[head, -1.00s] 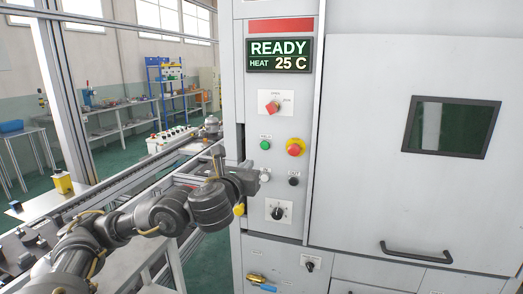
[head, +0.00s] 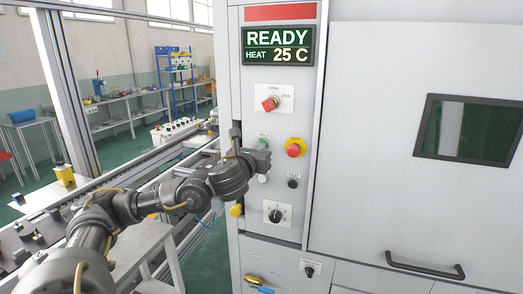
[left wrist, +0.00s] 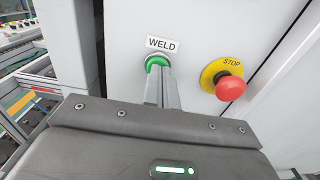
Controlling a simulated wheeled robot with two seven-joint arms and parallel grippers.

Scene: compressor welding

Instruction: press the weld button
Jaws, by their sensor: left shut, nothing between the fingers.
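The green weld button (left wrist: 153,61) sits under a WELD label in the left wrist view, on the grey panel of the machine. In the head view only a bit of the button (head: 263,142) shows above my gripper. My left gripper (left wrist: 163,82) is shut and empty, its fingers pointing at the panel. The fingertips overlap the lower part of the button in the wrist view; I cannot tell whether they touch it. The gripper also shows in the head view (head: 261,152). The display (head: 278,46) reads READY, HEAT 25 C. My right gripper is not in view.
A red stop button (left wrist: 230,88) on a yellow ring sits just right of the weld button. A conveyor (head: 150,160) runs along the left.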

